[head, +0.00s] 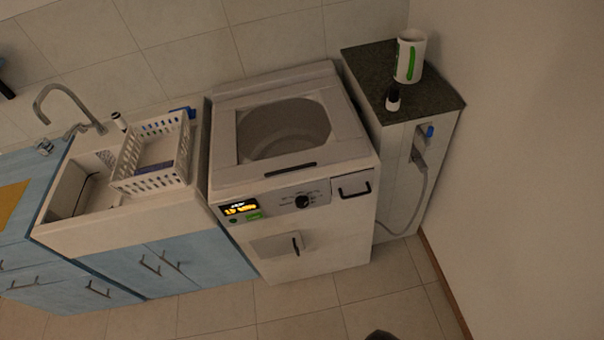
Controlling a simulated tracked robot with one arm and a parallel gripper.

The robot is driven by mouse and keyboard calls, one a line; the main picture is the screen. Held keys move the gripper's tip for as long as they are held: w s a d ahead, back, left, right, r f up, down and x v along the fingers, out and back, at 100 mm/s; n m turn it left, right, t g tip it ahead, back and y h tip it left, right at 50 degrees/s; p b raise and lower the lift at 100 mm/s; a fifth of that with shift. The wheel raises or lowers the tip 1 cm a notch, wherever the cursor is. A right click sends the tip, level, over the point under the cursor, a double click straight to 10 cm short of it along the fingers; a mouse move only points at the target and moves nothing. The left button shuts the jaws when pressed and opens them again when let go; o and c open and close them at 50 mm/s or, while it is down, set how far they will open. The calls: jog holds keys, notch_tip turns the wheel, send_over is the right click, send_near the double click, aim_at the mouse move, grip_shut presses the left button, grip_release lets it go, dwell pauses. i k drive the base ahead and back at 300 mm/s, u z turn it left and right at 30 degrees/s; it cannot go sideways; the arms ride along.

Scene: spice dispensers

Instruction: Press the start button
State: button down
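A white top-loading washing machine (340,236) stands in the middle of the head view, its top open onto an empty-looking drum (285,130). Its front panel has a lit display (239,208) with yellow characters, a small green button (254,216) just below it, and a black dial (302,202) to the right. A small round green mark (233,220) is also below the display. Labels are too small to read, so I cannot tell for sure which is the start button. A dark rounded tip at the bottom edge may be my gripper (380,335); it is well apart from the machine.
A sink (62,205) and a white basket (150,184) stand left, above blue cabinets (205,262). A wall closes the right. The tiled floor (290,310) in front is clear.

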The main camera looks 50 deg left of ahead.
aim_at(258, 215)
jog(key=z, duration=0.4)
jog(key=k, duration=1.15)
jog(key=u, duration=0.95)
jog(key=i, duration=1)
jog(key=z, duration=0.05)
